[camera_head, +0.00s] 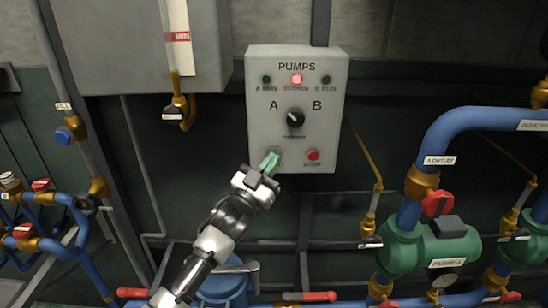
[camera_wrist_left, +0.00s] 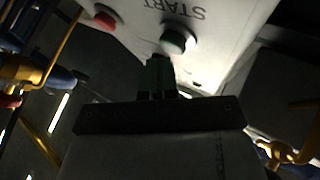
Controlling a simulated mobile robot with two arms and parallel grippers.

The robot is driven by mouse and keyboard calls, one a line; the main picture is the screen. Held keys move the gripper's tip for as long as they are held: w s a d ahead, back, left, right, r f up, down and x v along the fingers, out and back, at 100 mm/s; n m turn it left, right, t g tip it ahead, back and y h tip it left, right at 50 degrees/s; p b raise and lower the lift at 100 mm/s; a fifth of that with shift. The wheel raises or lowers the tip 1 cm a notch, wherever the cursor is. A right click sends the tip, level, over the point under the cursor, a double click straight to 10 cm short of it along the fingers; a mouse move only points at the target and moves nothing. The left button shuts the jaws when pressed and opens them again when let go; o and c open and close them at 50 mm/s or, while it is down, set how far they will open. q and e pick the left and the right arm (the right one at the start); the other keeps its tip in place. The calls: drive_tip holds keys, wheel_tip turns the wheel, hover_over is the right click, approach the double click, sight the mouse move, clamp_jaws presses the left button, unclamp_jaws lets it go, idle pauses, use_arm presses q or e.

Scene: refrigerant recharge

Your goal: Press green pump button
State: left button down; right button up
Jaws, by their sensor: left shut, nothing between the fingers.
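The grey PUMPS control box (camera_head: 324,110) hangs on the wall in the upper middle of the head view. In the left wrist view the green start button (camera_wrist_left: 177,40) shows beside the START label, just beyond my shut fingertips (camera_wrist_left: 160,62). I cannot tell whether they touch it. The red stop button (camera_head: 313,154) is to the right. The selector knob (camera_head: 295,118) sits between A and B. The middle lamp (camera_head: 296,79) glows red. My right gripper is not in view.
A grey tank (camera_head: 130,45) hangs at upper left. Blue pipes with red-handled valves (camera_head: 40,184) are at lower left. A green pump (camera_head: 425,247) with a blue outlet pipe (camera_head: 440,140) stands at right. The wall around the box is mostly clear.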

use_arm(q)
drive_tip(key=shift+w+b, duration=0.35)
drive_tip(key=shift+w, duration=0.1)
idle(0.6)
drive_tip(key=shift+s+r, duration=0.1)
drive_tip(key=shift+s+p, duration=0.65)
drive_tip(key=shift+s, duration=0.15)
drive_tip(key=s+p, duration=0.3)
drive_tip(key=s, duration=0.2)
idle(0.4)
idle(0.4)
